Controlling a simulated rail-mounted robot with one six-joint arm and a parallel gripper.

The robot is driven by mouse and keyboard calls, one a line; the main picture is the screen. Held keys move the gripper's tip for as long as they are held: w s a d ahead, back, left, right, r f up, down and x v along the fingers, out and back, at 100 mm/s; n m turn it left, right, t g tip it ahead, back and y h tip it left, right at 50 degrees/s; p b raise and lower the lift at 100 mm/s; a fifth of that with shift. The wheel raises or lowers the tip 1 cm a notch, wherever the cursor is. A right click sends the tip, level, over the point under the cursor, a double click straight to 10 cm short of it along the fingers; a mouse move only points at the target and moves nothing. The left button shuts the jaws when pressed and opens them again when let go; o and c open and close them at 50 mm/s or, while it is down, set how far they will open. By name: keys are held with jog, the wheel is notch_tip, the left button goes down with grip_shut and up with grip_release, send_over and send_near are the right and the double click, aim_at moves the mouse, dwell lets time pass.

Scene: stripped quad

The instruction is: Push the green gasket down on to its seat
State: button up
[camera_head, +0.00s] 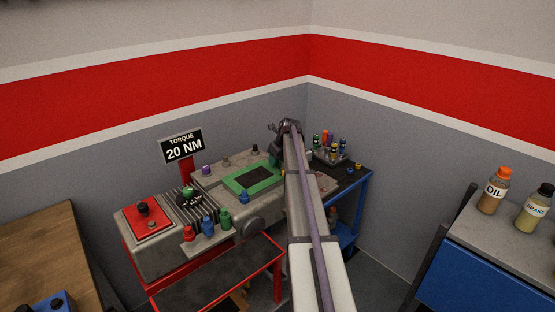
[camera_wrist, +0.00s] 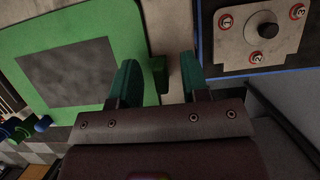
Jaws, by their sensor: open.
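The green gasket (camera_head: 233,181) is a rectangular frame around a dark middle, lying on the right part of the grey engine block (camera_head: 212,181). In the wrist view the gasket (camera_wrist: 128,35) fills the upper left, around a grey centre. A small green tab (camera_wrist: 158,74) shows beside its right edge. My gripper (camera_wrist: 158,80) is open, its two teal fingers apart on either side of that tab. I cannot tell whether they touch it. In the head view my arm hides much of the block's right end. Whether the gasket lies flush on its seat cannot be told.
Coloured bolts (camera_head: 208,226) stand along the block's front. A red plate (camera_head: 148,217) with a black knob is at its left. A sign (camera_head: 181,147) reads 20 NM. A blue cart (camera_head: 361,190) stands behind right. A numbered plate (camera_wrist: 258,40) lies right of my fingers.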

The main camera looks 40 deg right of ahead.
jog(key=p+v, duration=1)
jog(key=shift+r, duration=0.4)
jog(key=shift+s, duration=0.1)
